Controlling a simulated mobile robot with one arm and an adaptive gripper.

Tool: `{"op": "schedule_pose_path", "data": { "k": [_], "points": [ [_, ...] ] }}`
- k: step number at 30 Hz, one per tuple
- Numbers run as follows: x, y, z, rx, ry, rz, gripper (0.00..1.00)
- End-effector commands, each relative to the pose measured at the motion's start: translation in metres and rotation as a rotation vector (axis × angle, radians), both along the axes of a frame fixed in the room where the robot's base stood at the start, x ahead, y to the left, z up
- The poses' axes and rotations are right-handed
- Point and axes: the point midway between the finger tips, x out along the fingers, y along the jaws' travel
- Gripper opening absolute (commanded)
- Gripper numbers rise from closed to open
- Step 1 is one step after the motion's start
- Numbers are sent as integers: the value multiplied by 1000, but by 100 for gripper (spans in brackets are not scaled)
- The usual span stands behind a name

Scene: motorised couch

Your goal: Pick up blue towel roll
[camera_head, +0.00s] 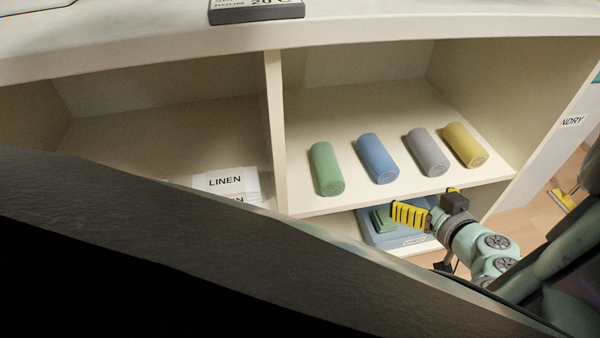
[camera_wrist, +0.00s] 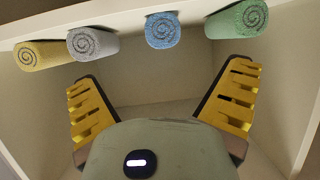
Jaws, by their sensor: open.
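The blue towel roll (camera_head: 377,158) lies on the upper right shelf, between the green roll (camera_head: 327,168) and the grey roll (camera_head: 427,152). Its spiral end faces out. In the wrist view the picture looks inverted, and the blue roll (camera_wrist: 163,31) shows at the top, just right of centre. My gripper (camera_head: 410,215) is in front of the shelf's front edge, to the lower right of the blue roll and apart from it. In the wrist view its yellow-padded fingers (camera_wrist: 160,100) are spread wide with nothing between them.
A yellow roll (camera_head: 465,145) lies right of the grey one. The shelf board (camera_head: 400,197) has a front edge near my gripper. A divider (camera_head: 275,130) stands left of the green roll. A blue tray (camera_head: 375,238) with a green item sits below. White linen (camera_head: 225,182) lies left.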

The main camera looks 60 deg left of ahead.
Motion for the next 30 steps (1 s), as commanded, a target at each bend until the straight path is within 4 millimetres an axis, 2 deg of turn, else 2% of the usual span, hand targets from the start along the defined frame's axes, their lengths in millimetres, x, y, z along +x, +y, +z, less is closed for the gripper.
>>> {"op": "schedule_pose_path", "data": {
  "k": [6,15,30],
  "points": [
    [10,37,-13,2,0,15,99],
    [23,75,-31,1,3,13,99],
    [31,99,-41,0,1,10,99]
  ]
}}
